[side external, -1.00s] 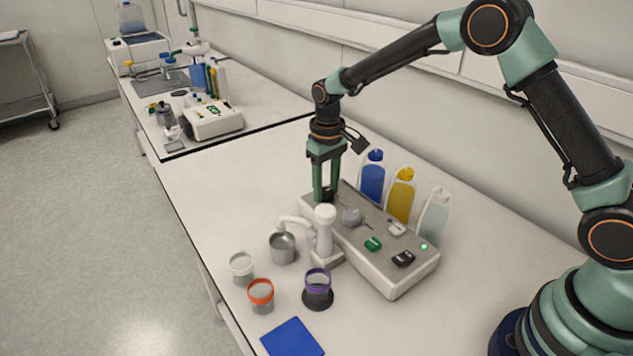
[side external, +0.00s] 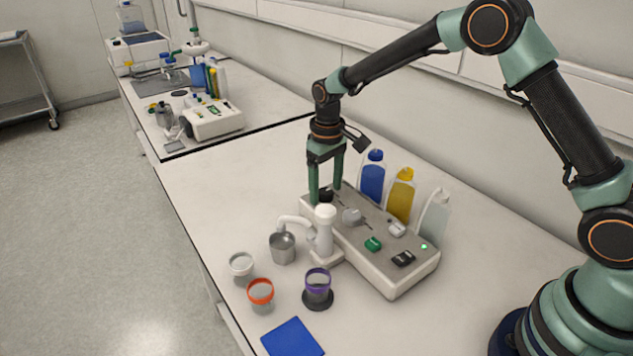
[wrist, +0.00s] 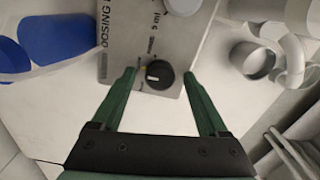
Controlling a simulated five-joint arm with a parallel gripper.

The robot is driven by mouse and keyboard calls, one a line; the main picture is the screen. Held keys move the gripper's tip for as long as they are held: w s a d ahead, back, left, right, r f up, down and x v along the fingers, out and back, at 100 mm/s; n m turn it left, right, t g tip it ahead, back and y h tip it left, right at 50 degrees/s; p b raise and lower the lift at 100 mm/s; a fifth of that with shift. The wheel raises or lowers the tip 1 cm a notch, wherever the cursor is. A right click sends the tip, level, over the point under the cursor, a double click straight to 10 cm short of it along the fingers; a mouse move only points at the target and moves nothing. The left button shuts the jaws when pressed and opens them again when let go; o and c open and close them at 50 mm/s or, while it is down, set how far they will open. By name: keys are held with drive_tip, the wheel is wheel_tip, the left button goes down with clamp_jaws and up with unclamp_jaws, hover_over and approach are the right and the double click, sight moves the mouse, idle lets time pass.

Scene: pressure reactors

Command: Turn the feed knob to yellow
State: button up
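A black round knob (wrist: 160,75) with a white pointer mark sits at the near end of the dosing panel (wrist: 120,45) in the wrist view. The mark lies toward the left of the knob; a small yellow-orange spot shows by its upper left edge. I cannot tell the exact setting, and the small label is unreadable. My gripper (wrist: 160,80) is open, one finger on each side of the knob, with gaps between. In the side view my gripper (side external: 326,198) points down at the panel's far end, with the dark knob (side external: 326,194) between its fingers.
A white spout fixture (side external: 324,235) stands close in front of the panel, over a metal cup (side external: 282,247). Blue (side external: 372,178), yellow (side external: 400,198) and clear (side external: 434,215) bottles stand behind it.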

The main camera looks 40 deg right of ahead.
sight(326, 191)
wheel_tip(326, 191, up, 12)
idle(0.6)
drive_tip(key=s+d+r+m+t, duration=0.1)
drive_tip(key=s+d+r+t, duration=0.25)
drive_tip(key=s+r, duration=0.55)
drive_tip(key=s+d+f+t, duration=0.1)
drive_tip(key=s, duration=0.5)
drive_tip(key=s+d+f+t, duration=0.1)
drive_tip(key=s+d, duration=0.1)
drive_tip(key=s, duration=0.3)
drive_tip(key=shift+s+f+m, duration=0.3)
drive_tip(key=shift+s+m, duration=0.1)
